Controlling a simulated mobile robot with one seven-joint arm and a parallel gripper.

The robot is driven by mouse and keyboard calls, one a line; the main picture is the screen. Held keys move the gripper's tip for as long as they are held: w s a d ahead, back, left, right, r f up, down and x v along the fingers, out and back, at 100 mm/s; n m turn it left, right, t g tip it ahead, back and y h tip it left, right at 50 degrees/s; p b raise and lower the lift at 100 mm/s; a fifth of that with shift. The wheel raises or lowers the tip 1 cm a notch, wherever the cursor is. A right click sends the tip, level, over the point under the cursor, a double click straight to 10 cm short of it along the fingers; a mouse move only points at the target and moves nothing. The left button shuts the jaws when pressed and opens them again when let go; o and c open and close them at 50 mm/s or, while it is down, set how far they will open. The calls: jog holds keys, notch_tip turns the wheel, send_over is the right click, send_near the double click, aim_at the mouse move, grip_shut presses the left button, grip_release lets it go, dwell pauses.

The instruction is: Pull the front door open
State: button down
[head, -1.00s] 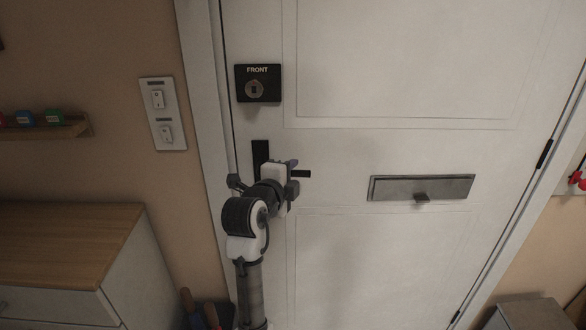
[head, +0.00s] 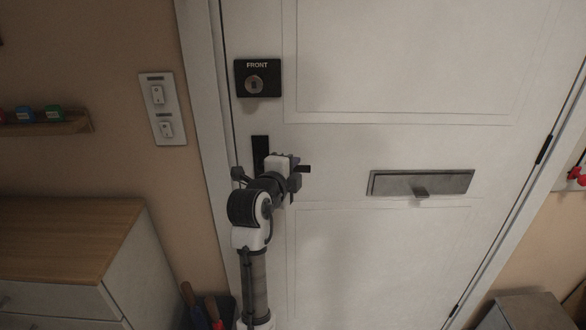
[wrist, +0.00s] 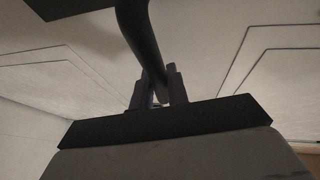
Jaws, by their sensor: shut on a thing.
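The white front door (head: 400,90) fills most of the head view and looks closed in its frame, with no clear gap at its left edge. Its black handle plate (head: 261,150) is on the left side, below a lock marked FRONT (head: 257,78). A dark lever (head: 304,169) points right from the plate. My gripper (head: 296,172) is at the lever, shut on it, and hides most of it. In the wrist view, the curved dark handle (wrist: 143,40) runs down between the two fingers of my gripper (wrist: 157,82).
A wooden-topped cabinet (head: 70,235) stands at the left, with tool handles (head: 200,308) beside it. A switch panel (head: 162,108) is on the wall. A metal letter slot (head: 421,183) is on the door. A grey box (head: 520,312) sits at lower right.

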jog(key=shift+f, duration=0.1)
jog(key=shift+a+f+m+g+y+b, duration=0.25)
jog(key=shift+f+m+y+b, duration=0.3)
jog(key=shift+f+m+b, duration=0.45)
jog(key=shift+a+f+m+g+y+b, duration=0.15)
jog(key=shift+a+f+m+y+b, duration=0.2)
jog(key=shift+f+m+y+b, duration=0.6)
jog(key=shift+a+f+m+g+y+b, duration=0.25)
jog(key=shift+f+m+b, duration=0.3)
jog(key=shift+b, duration=0.8)
jog(key=shift+r, duration=0.1)
